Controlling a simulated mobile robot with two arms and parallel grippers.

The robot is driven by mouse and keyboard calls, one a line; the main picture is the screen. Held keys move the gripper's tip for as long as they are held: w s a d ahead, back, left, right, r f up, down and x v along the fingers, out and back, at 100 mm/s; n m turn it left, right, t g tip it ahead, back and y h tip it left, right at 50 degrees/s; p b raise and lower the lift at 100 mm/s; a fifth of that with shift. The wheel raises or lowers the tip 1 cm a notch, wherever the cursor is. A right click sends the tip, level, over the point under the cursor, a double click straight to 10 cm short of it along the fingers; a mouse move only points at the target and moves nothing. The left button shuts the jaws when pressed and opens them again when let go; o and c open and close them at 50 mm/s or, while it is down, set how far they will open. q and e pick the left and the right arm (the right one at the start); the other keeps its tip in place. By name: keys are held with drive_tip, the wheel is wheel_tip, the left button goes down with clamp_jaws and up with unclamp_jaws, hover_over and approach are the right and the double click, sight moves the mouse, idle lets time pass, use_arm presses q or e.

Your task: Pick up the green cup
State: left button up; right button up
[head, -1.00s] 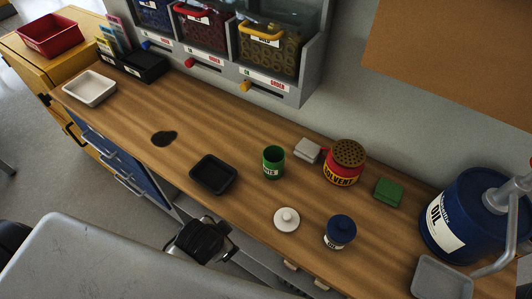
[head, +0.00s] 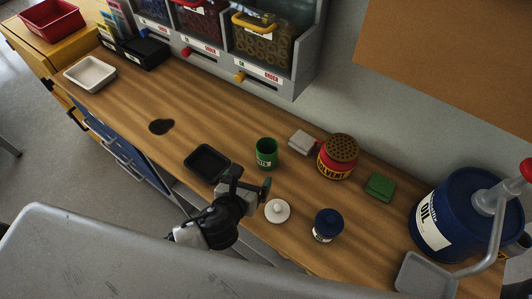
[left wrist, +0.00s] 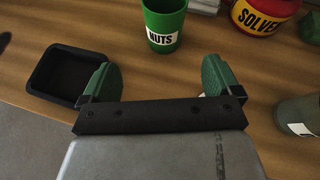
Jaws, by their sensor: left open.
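The green cup (head: 266,153), labelled NUTS, stands upright on the wooden bench in the head view. It also shows at the top middle of the left wrist view (left wrist: 165,25). My left gripper (head: 254,187) is over the bench's front part, on the near side of the cup. In the left wrist view its two green fingers (left wrist: 160,80) are spread apart with nothing between them. The cup is beyond the fingertips, roughly in line with the gap, and not touched. My right gripper is not in view.
A black tray (head: 207,163) lies left of the cup. A grey block (head: 301,142), a red SOLVENT can (head: 338,157) and a green block (head: 379,186) are to the right. A white lid (head: 277,210) and a blue-lidded jar (head: 327,225) stand nearer the front.

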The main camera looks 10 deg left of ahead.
sight(263, 162)
use_arm(q)
drive_tip(key=shift+w+d+m, duration=0.15)
drive_tip(key=shift+m, duration=0.45)
drive_tip(key=shift+w+d+f, duration=0.1)
drive_tip(key=shift+w, duration=0.2)
drive_tip(key=x, duration=0.4)
drive_tip(key=shift+w+d+f+p, duration=0.1)
drive_tip(key=shift+w+f+p, duration=0.15)
drive_tip(key=shift+w, duration=0.25)
drive_tip(key=x, duration=0.4)
drive_tip(key=shift+s+f+p, duration=0.1)
drive_tip(key=shift+f+p, duration=0.05)
drive_tip(key=shift+p, duration=0.15)
drive_tip(key=shift+w+d+f, duration=0.1)
drive_tip(key=shift+w+f, duration=0.1)
drive_tip(key=shift+w, duration=0.2)
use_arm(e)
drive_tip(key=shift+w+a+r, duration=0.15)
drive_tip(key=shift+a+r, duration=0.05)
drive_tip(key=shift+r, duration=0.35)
